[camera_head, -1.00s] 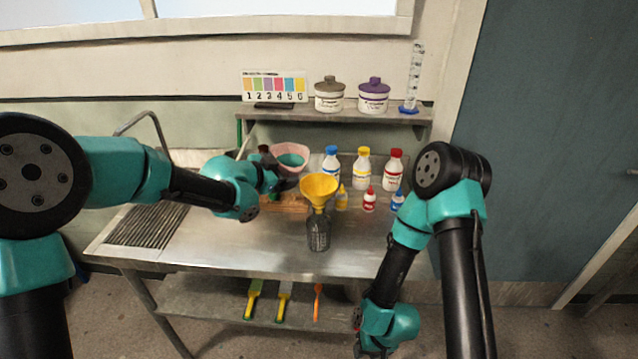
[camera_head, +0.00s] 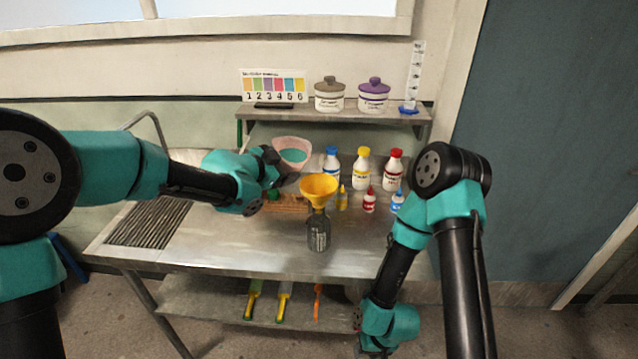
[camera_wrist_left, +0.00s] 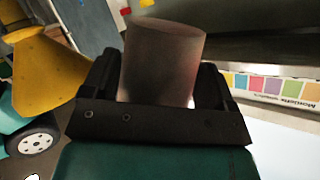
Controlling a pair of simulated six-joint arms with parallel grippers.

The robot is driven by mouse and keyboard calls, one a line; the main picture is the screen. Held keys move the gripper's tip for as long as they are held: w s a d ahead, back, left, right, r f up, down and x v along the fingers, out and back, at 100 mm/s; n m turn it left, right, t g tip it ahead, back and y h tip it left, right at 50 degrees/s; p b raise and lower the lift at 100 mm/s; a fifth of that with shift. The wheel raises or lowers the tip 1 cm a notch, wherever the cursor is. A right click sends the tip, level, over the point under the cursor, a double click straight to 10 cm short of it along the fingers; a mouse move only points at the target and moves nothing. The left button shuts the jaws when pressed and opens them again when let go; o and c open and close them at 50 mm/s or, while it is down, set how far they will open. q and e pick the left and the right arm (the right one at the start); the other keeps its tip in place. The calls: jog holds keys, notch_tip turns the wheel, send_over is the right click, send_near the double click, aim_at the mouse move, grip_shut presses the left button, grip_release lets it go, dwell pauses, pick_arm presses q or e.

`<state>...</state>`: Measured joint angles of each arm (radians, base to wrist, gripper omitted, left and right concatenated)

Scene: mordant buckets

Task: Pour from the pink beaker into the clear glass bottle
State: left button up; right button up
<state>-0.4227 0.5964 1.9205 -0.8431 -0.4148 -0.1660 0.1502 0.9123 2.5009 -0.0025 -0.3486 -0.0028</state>
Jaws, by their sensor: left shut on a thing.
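My left gripper (camera_head: 276,165) is shut on the beaker. In the left wrist view the beaker (camera_wrist_left: 164,62) sits between the fingers, looking greyish pink. The clear glass bottle (camera_head: 318,232) stands upright on the bench with a yellow funnel (camera_head: 318,188) in its mouth. The funnel also shows at the left of the left wrist view (camera_wrist_left: 45,72). My right arm hangs at the right front; its gripper is at the lower edge, its fingers not clear.
Several bottles with blue, yellow and red caps (camera_head: 362,168) stand right of the funnel, with small dropper bottles (camera_head: 369,200) before them. A wooden rack (camera_head: 285,203) lies left of the bottle. A shelf (camera_head: 340,117) runs behind. The bench front is clear.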

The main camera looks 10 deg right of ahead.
aim_at(286, 155)
pick_arm(q)
jog(key=shift+m+t, duration=0.5)
jog(key=shift+m, duration=0.4)
jog(key=shift+s+d+r, duration=0.15)
jog(key=shift+s+r, duration=0.05)
jog(key=shift+r, duration=0.45)
jog(key=shift+s+d+r, duration=0.15)
jog(key=shift+s+r, duration=0.1)
jog(key=shift+r, duration=0.45)
jog(key=shift+s+d+r, duration=0.15)
jog(key=shift+s+r, duration=0.05)
jog(key=shift+r, duration=0.45)
jog(key=shift+s+d+f+m+t+y+b, duration=0.1)
jog(key=shift+f+m+t+y+b, duration=0.2)
jog(key=shift+m, duration=0.3)
dwell(1.8)
jog(key=shift+r+m+t, duration=0.3)
jog(key=shift+r+m, duration=0.1)
dwell(1.5)
jog(key=shift+f+n, duration=0.35)
jog(key=shift+n, duration=0.05)
jog(key=shift+r+n+g, duration=0.15)
jog(key=shift+n+g, duration=0.35)
